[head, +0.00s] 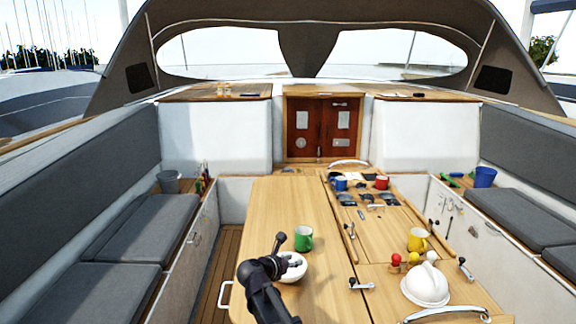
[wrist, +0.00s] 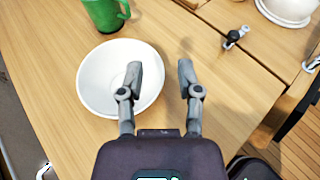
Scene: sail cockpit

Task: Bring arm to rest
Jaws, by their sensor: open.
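My gripper (wrist: 158,78) is open and empty in the wrist view. Its left finger overlaps the white bowl (wrist: 98,82) in the picture, and its right finger is over bare wood. The bowl also shows in the head view (head: 294,270), partly hidden behind my arm. The green mug (wrist: 103,14) stands just beyond the bowl, and it also shows in the head view (head: 303,238). My arm reaches over the left leaf of the wooden table (head: 275,205). I cannot tell how high the gripper is above the table.
The right side of the table holds a yellow mug (head: 418,239), a white domed object (head: 426,285), and red mug (head: 382,182) and blue mug (head: 341,183) farther back. Grey cushioned benches flank the table. The left leaf beyond the green mug is clear.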

